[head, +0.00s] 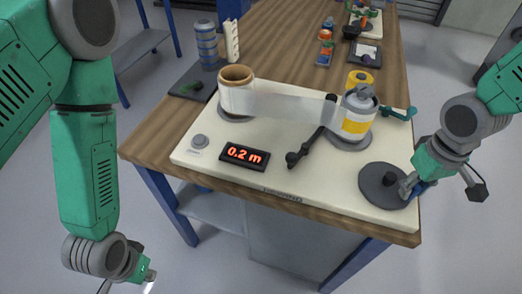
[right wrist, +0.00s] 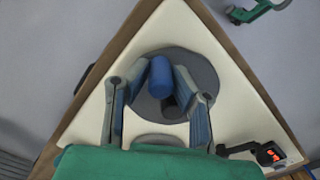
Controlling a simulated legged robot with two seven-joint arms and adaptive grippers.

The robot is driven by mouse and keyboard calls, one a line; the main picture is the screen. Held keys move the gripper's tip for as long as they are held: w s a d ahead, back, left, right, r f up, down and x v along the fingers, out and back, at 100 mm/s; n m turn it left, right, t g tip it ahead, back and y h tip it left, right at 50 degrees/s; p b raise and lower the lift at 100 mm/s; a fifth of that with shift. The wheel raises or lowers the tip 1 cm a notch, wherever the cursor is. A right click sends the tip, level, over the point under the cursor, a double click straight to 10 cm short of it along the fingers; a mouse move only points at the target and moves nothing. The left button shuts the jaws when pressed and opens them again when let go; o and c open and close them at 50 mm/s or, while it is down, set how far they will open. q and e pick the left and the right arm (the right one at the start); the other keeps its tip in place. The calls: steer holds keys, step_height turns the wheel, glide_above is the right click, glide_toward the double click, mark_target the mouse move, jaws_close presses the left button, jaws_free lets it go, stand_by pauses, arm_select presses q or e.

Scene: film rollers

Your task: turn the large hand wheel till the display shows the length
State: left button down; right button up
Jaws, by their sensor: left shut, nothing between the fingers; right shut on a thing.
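The large hand wheel (head: 376,190) is a flat dark disc at the right front corner of the white board. It also shows in the right wrist view (right wrist: 205,72). Its blue handle (right wrist: 160,78) stands between the fingers of my right gripper (head: 412,186), which is shut on it. The black display (head: 245,157) on the board's front reads 0.2 m in red. A pale film strip (head: 285,106) runs from the left roll (head: 236,92) to the right roller (head: 356,114). My left gripper (head: 145,276) is shut and empty, low at the left, off the table.
The white board (head: 315,185) lies on a wooden table (head: 283,42). A black lever (head: 312,146) lies between the rollers. A grey button (head: 199,141) sits left of the display.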

steer(key=shift+w+d, duration=0.35)
steer(key=shift+w, duration=0.2)
steer(key=shift+d, duration=0.1)
steer(key=shift+w, duration=0.1)
